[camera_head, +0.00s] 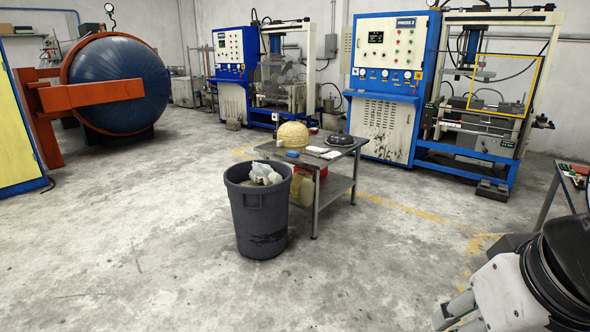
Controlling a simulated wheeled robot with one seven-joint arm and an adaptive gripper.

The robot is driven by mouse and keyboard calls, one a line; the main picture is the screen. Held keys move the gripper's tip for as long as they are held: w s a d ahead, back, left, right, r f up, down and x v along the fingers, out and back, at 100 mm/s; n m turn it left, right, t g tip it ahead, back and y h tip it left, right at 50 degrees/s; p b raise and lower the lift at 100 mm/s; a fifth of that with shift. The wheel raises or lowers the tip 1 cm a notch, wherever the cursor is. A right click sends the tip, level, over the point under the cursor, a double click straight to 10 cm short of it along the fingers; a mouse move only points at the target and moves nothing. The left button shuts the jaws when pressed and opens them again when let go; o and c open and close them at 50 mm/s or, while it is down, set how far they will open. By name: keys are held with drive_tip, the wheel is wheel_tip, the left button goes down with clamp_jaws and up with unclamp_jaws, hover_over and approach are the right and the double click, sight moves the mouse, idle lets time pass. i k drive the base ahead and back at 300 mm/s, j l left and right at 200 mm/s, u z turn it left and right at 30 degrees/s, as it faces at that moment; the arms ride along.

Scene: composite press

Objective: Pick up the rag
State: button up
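I cannot say for sure which thing is the rag. A crumpled whitish bundle (264,173), cloth or paper, sits at the mouth of the dark grey bin (262,218). Small flat white pieces (322,150) and a small blue item (292,154) lie on the low metal table (345,149) behind the bin; they are too small to identify. My arm shows at the lower right corner, with what looks like my gripper (457,312) at its end, partly cut off by the lower edge. It is well away from the bin and table. Its opening cannot be made out.
A yellow dome (293,135) and a dark round part (340,140) stand on the table, with containers on its lower shelf. Blue presses (385,85) line the back wall. A blue autoclave (118,82) with an orange frame stands left. Concrete floor (150,240) is clear at front and left.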

sight(293, 154)
drive_tip(key=i, duration=2.35)
drive_tip(key=i+l+u, duration=0.1)
drive_tip(key=i, duration=1.05)
drive_tip(key=i+l, duration=0.1)
drive_tip(key=i, duration=1.05)
drive_tip(key=i+u, duration=0.45)
drive_tip(key=k+l, duration=0.05)
